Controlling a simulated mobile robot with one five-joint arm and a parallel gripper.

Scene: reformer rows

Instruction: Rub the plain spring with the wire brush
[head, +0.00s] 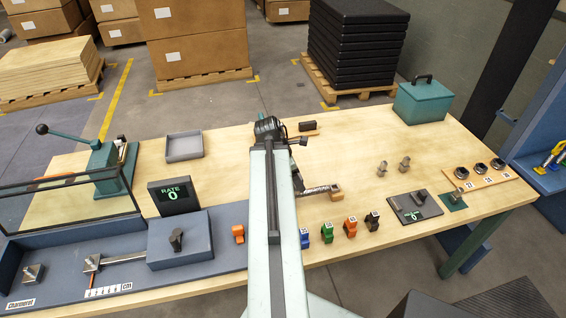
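My arm reaches over the middle of the table, and its elbow hides part of the work area. My gripper (300,188) is low over the table just right of the arm link; its fingers are small and partly hidden. A dark and silver strip with a wooden end (336,196) lies at the gripper, perhaps the wire brush; I cannot tell whether it is held. A dark block on a tan base (308,129) sits farther back. Two small metallic upright pieces, one on the left (382,168) and one on the right (405,164), look like springs; I cannot tell which is plain.
The table (350,140) carries a grey tray (184,146), a green press (110,165), a rate display (174,196), a blue-grey fixture (180,240), coloured clips (327,232), a dark plate (414,207), a numbered rack (480,178) and a green box (423,101). Its middle right is fairly clear.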

